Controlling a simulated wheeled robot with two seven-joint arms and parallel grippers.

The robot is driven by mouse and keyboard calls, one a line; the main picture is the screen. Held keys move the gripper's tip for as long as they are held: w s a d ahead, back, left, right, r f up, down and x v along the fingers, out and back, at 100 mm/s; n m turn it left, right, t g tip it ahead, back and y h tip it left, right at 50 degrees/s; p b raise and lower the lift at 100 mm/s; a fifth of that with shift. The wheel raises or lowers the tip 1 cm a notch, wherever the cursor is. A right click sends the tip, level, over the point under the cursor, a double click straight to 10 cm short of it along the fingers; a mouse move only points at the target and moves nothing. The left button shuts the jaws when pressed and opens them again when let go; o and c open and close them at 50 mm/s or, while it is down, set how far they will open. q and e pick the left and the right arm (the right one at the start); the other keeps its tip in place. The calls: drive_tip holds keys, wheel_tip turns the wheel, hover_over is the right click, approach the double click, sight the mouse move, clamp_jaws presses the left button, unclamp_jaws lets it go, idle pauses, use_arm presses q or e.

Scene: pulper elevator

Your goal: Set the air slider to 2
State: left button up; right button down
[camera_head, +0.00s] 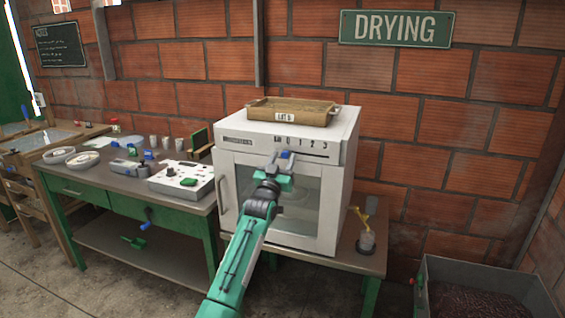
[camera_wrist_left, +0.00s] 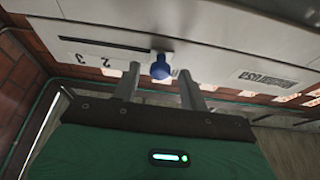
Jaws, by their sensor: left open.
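The air slider's blue knob (camera_head: 285,154) sits on the upper front panel of the white drying oven (camera_head: 232,137), below a printed scale of 0 to 3. In the left wrist view the knob (camera_wrist_left: 160,67) is at the end of its dark slot (camera_wrist_left: 105,44) farthest from the 3, apparently at 0. The printed 2 and 3 show there; the lower marks are hidden. My left gripper (camera_head: 279,163) is open in front of the panel. Its fingers (camera_wrist_left: 159,78) stand on either side of the knob, with gaps visible. My right gripper is out of view.
A wooden tray (camera_head: 292,105) lies on top of the oven. A green bench (camera_head: 125,190) with a white control box (camera_head: 180,180), cups and dishes stands at left. A small yellow-handled device (camera_head: 366,235) is right of the oven; a grey bin (camera_head: 480,285) stands on the floor.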

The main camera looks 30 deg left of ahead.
use_arm(q)
drive_tip(key=c, duration=0.9)
drive_tip(key=shift+d, duration=0.3)
clamp_jaws()
approach(312, 151)
drive_tip(key=x, duration=0.2)
drive_tip(key=p+x, duration=0.1)
drive_tip(key=x, duration=0.1)
drive_tip(key=shift+a+r, duration=0.15)
drive_tip(key=shift+a, duration=0.1)
drive_tip(key=shift+w+d, duration=0.15)
drive_tip(key=shift+d, duration=0.15)
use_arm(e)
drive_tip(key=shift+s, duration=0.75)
use_arm(q)
drive_tip(key=o, duration=0.9)
unclamp_jaws()
